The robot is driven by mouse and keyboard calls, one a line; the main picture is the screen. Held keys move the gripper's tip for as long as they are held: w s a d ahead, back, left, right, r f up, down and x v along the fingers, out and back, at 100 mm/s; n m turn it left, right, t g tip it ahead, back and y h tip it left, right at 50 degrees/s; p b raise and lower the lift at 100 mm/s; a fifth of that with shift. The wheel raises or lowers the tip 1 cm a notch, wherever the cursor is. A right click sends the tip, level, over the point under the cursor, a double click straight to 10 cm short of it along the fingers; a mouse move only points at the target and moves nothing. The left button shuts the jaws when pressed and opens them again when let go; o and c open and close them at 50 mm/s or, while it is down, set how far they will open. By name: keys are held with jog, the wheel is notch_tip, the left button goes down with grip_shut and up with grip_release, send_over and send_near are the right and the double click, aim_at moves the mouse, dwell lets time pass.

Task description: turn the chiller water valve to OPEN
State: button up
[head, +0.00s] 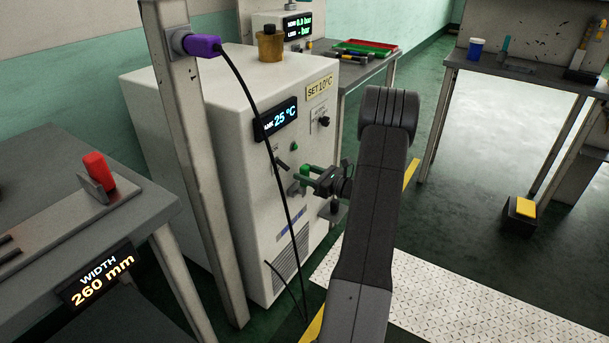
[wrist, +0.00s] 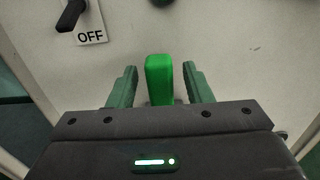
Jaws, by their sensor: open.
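The chiller (head: 290,130) is a white cabinet with a display reading 25 °C and a SET 10°C label. A green valve handle (wrist: 159,78) stands out from its front panel. In the wrist view my gripper (wrist: 159,80) is open, with one green finger on each side of the handle and a visible gap on both sides. In the head view my gripper (head: 308,178) is at the chiller front, and the handle (head: 305,170) shows among the fingers. The valve's position marking is not visible in either view.
A black switch (wrist: 72,14) marked OFF sits left of and above the handle. A black cable (head: 262,120) hangs from a purple plug (head: 203,46) across the chiller front. A grey workbench (head: 110,175) stands left; a yellow-topped pedal (head: 522,209) is on the floor right.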

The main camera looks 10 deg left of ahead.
jog(key=shift+w+a, duration=0.15)
jog(key=shift+a, duration=0.3)
grip_shut()
